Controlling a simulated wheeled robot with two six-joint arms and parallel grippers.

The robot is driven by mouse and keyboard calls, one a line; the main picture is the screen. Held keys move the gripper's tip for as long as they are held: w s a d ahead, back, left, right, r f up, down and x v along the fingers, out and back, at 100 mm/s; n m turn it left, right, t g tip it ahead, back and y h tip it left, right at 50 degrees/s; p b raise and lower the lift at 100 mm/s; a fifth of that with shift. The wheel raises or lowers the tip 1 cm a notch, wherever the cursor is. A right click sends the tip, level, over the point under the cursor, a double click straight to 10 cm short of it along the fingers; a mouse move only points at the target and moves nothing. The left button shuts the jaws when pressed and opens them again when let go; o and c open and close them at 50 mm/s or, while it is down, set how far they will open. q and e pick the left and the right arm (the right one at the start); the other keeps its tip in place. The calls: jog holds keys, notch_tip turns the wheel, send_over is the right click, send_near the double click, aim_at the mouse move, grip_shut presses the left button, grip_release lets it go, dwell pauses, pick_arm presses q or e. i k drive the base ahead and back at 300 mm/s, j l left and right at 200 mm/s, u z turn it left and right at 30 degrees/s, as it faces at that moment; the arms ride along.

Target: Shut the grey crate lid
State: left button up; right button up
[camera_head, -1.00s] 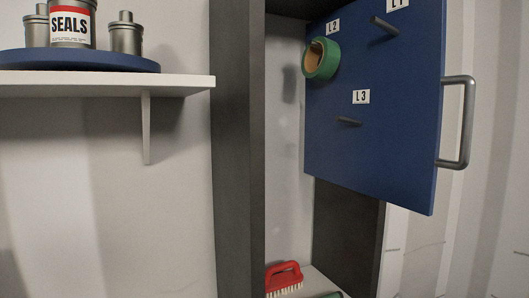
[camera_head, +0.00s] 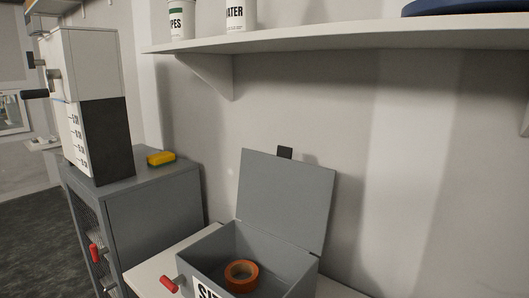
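The grey crate (camera_head: 290,286) stands on a white surface at the bottom middle of the head view. Its lid (camera_head: 285,200) is open and stands up at the back, leaning near the wall, with a small dark tab (camera_head: 285,153) on its top edge. An orange tape roll (camera_head: 241,275) lies inside the crate. The crate's front carries a label, partly cut off by the frame edge. Neither of my grippers is in view.
A white shelf (camera_head: 350,39) with labelled white tubs (camera_head: 240,16) runs above. At left, a grey cabinet (camera_head: 155,215) bears a white-and-black dispenser (camera_head: 95,105) and a yellow block (camera_head: 161,158). A red-tipped handle (camera_head: 168,284) sticks out left of the crate.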

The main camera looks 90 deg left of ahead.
aim_at(287, 199)
jog(key=u, duration=2.75)
jog(key=i+j+z, duration=0.15)
jog(key=j+z, duration=0.65)
jog(key=j, duration=0.25)
